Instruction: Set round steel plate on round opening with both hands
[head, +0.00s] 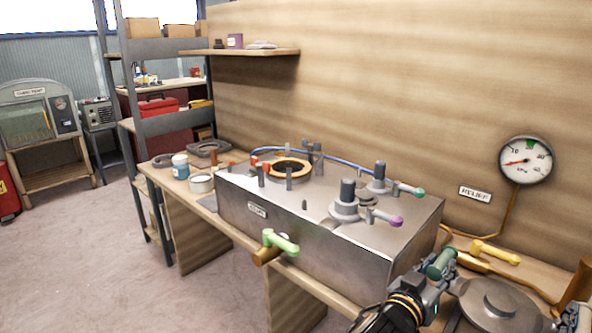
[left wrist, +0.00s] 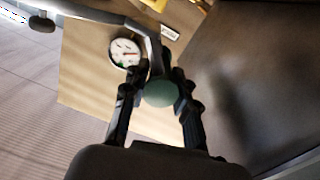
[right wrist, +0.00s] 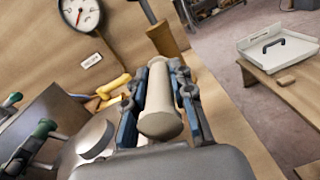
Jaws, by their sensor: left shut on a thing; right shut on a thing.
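The round steel plate (head: 478,310) is at the lower right of the head view, right of the steel tank (head: 300,235). My left gripper (head: 438,270) is shut on its green handle (head: 442,262). The green handle end also shows between the fingers in the left wrist view (left wrist: 161,93). My right gripper (right wrist: 160,108) is shut on a pale handle (right wrist: 158,100); it is mostly cut off in the head view. Whether the plate touches the bench cannot be told. The round opening (head: 289,165), with a brown-orange rim, is in the tank top, away from the plate.
Valves with purple (head: 396,221) and green (head: 419,191) tips stand on the tank top between plate and opening. A green-handled lever (head: 281,243) juts from its front. A yellow lever (head: 495,252) and pipe lie behind the plate. A gauge (head: 526,160) hangs on the wall.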

